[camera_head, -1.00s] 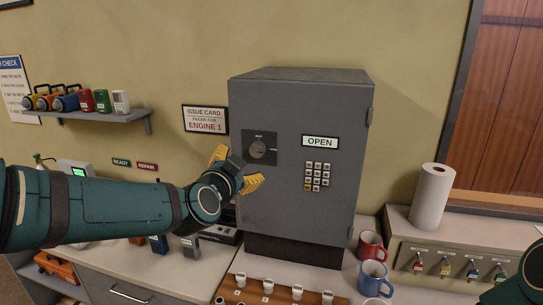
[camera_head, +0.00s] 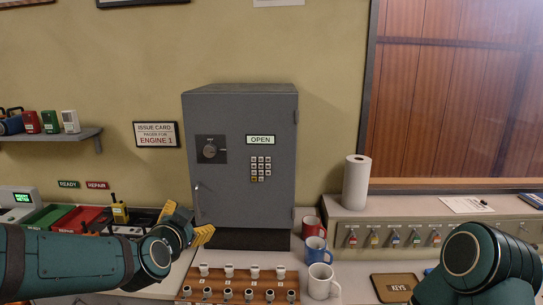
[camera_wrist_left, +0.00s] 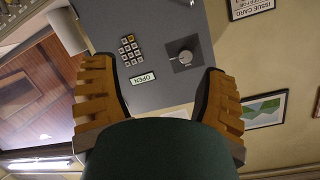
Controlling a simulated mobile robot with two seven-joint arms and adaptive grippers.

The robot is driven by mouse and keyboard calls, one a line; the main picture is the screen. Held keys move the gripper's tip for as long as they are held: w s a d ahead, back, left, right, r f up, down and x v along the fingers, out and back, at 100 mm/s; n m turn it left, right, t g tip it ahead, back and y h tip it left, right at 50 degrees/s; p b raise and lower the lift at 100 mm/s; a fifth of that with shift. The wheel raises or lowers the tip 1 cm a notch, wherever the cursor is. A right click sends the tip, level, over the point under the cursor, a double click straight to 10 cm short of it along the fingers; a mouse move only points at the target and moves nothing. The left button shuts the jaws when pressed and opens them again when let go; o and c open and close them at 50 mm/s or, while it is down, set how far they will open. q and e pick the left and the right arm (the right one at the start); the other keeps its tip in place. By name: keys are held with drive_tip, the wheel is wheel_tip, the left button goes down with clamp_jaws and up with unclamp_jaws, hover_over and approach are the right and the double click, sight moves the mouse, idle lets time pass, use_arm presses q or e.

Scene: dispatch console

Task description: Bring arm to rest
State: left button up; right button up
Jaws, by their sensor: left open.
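My left arm comes in from the left in the head view. Its gripper (camera_head: 188,222), with yellow-orange fingers, is in front of the lower left of the grey cabinet (camera_head: 240,205). In the left wrist view the fingers of the left gripper (camera_wrist_left: 160,95) are spread wide with nothing between them. That view shows the cabinet upside down, with its dial (camera_wrist_left: 185,57), keypad (camera_wrist_left: 130,50) and OPEN sign (camera_wrist_left: 143,78). The cabinet door looks closed. My right arm shows at the lower right of the head view, but its gripper is out of frame.
A wooden rack (camera_head: 240,282) with several small pegs lies on the counter. Red (camera_head: 312,227), blue (camera_head: 315,251) and white (camera_head: 322,282) mugs stand to its right. A paper towel roll (camera_head: 356,183) stands on a key box. Pager trays and a yellow radio (camera_head: 119,212) are behind the left arm.

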use_arm(q)
wheel_tip(320, 180, down, 12)
drive_tip(key=w+d+n+g+b, duration=0.1)
drive_tip(key=w+d+g, duration=0.1)
drive_tip(key=g, duration=0.1)
drive_tip(key=s+d+f+n+g+h+b, duration=0.1)
drive_tip(key=s+f+n+g, duration=0.2)
drive_tip(key=f, duration=0.8)
drive_tip(key=s+d+f+g+b, duration=0.1)
drive_tip(key=s+f+g+b, duration=0.1)
drive_tip(key=s+f, duration=0.65)
drive_tip(key=s+d+f+n+g+h+b, duration=0.1)
drive_tip(key=s+d+f+n+g, duration=0.1)
drive_tip(key=s+f, duration=0.3)
drive_tip(key=s+d+f+n+g+h+b, duration=0.1)
drive_tip(key=s+f, duration=0.5)
drive_tip(key=f, duration=0.6)
drive_tip(key=shift+s+d+n+g, duration=0.25)
drive_tip(key=shift+d+n+g, duration=0.5)
drive_tip(key=shift+g, duration=0.35)
use_arm(e)
wheel_tip(320, 180, down, 8)
drive_tip(key=shift+w+a+r, duration=0.15)
drive_tip(key=shift+w+r, duration=0.1)
drive_tip(key=shift+w, duration=0.05)
use_arm(q)
drive_tip(key=shift+a, duration=0.1)
